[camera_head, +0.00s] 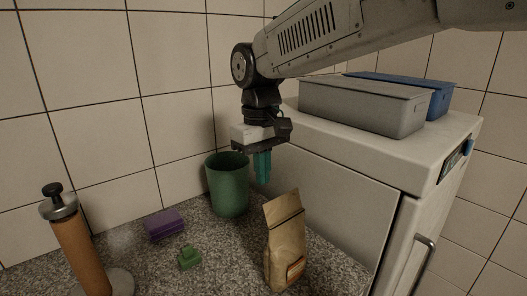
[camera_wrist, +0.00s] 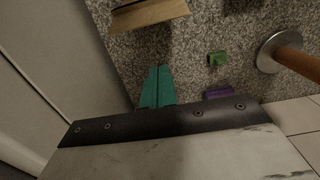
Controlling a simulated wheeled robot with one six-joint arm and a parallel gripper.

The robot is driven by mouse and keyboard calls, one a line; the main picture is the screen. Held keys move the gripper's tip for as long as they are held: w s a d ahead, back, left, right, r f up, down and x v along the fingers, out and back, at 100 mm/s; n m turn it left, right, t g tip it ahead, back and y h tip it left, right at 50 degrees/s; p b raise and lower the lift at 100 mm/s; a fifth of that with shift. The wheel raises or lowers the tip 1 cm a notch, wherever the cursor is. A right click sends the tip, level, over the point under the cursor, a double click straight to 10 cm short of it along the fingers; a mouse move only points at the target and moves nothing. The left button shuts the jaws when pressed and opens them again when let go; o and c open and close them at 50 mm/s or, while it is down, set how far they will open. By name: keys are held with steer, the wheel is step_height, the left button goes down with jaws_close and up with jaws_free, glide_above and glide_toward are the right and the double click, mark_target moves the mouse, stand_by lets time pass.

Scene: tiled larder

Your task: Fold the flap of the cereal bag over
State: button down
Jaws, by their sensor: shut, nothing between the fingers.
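The cereal bag (camera_head: 285,250) is a brown paper bag with an orange-edged label low on its front. It stands upright on the speckled counter. Its top flap (camera_head: 282,208) stands up above a dark crease line and leans slightly left. In the wrist view the bag (camera_wrist: 150,14) is at the top edge, partly cut off.
A purple block (camera_head: 164,226), a small green object (camera_head: 189,258) and a brown roll on a holder (camera_head: 80,245) are to the left. A white appliance (camera_head: 340,205) bearing a grey bin (camera_head: 360,105) and a blue bin (camera_head: 438,98) bounds the right.

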mark_target(284, 207)
steer(key=shift+s+d+f, duration=0.4)
steer(key=shift+s+d, duration=0.15)
steer(key=shift+s, duration=0.25)
steer(key=shift+s+d+f, duration=0.35)
steer(key=shift+s+d, duration=0.2)
steer(key=shift+s, duration=0.25)
steer(key=shift+s+r, duration=0.1)
steer(key=shift+s, duration=0.05)
